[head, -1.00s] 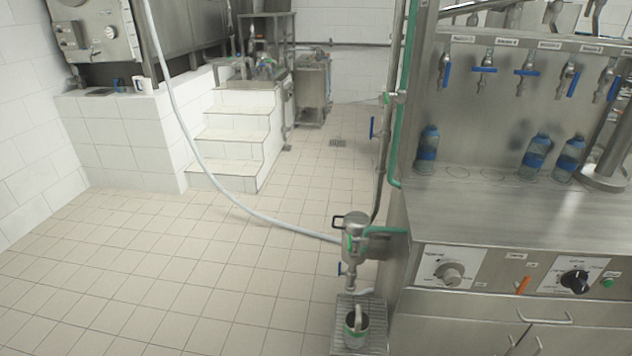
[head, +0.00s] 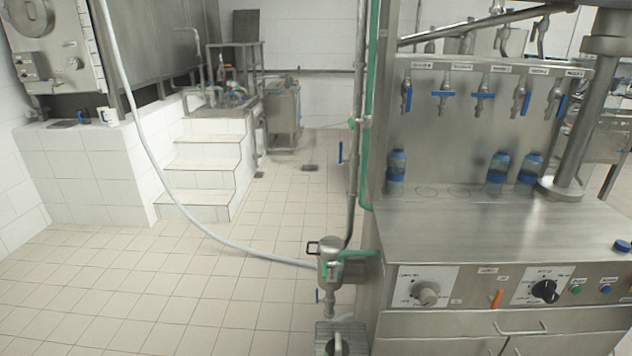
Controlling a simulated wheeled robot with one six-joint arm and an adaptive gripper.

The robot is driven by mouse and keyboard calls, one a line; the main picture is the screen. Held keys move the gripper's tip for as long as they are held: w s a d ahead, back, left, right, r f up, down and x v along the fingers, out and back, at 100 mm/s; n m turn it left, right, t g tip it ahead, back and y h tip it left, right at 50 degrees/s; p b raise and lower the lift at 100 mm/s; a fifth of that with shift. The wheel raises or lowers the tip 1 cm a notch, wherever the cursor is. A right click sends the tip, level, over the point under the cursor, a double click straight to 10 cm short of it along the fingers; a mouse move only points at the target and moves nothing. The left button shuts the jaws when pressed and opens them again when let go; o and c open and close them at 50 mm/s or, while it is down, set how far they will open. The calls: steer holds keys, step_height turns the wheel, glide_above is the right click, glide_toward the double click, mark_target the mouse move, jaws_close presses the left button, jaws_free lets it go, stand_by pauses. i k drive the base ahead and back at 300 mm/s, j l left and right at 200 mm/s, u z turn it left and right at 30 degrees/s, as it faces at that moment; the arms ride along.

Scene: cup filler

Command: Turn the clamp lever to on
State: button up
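I cannot tell for certain which part is the clamp lever, as the labels are too small to read. A small orange lever (head: 497,299) sits on the front panel of the steel filling machine, tilted slightly. It lies between a grey knob (head: 427,293) on the left and a black knob (head: 545,290) on the right, each on a white dial plate. My gripper is not in view.
The steel counter (head: 470,225) above the panel carries blue bottles (head: 497,172) and a thick post (head: 582,120). Blue-handled taps (head: 444,93) hang above. A steel filter vessel (head: 331,265) with a white hose (head: 190,218) stands left. Tiled floor (head: 170,285) is open.

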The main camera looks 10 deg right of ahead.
mark_target(494, 302)
steer(key=i+l+z, duration=0.15)
steer(key=l, duration=0.25)
steer(key=i+l+z, duration=0.2)
steer(key=l, duration=0.15)
steer(key=i+l+z, duration=0.15)
steer(key=l, duration=0.2)
steer(key=k, duration=0.05)
